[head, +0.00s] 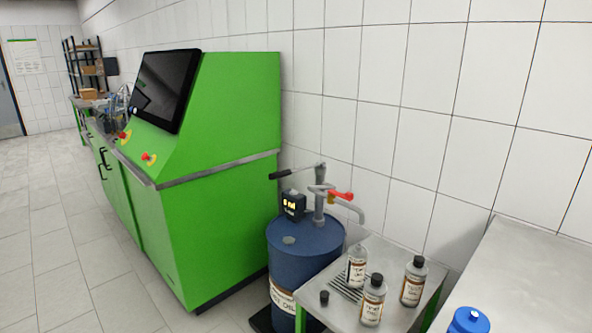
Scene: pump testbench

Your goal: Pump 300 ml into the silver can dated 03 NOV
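Three silver cans with oil labels stand upright on a small metal side table (398,318). The rear can (357,271) shows no black cap and stands by the grating, near and below the pump's spout (352,209). The front can (372,304) and the right can (412,287) wear black caps. Their dates are too small to read. A loose black cap (324,298) lies left of the front can. The hand pump (319,200) stands on a blue drum (300,255), with a dark lever (297,171), a red handle (341,196) and a small lit display (293,204). Neither gripper shows.
A green console (215,150) with a dark screen (165,90) and red buttons (148,157) stands left of the drum. A metal bench (530,265) fills the right, with a blue bottle-like object (469,320) at the bottom edge. The floor at left is clear.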

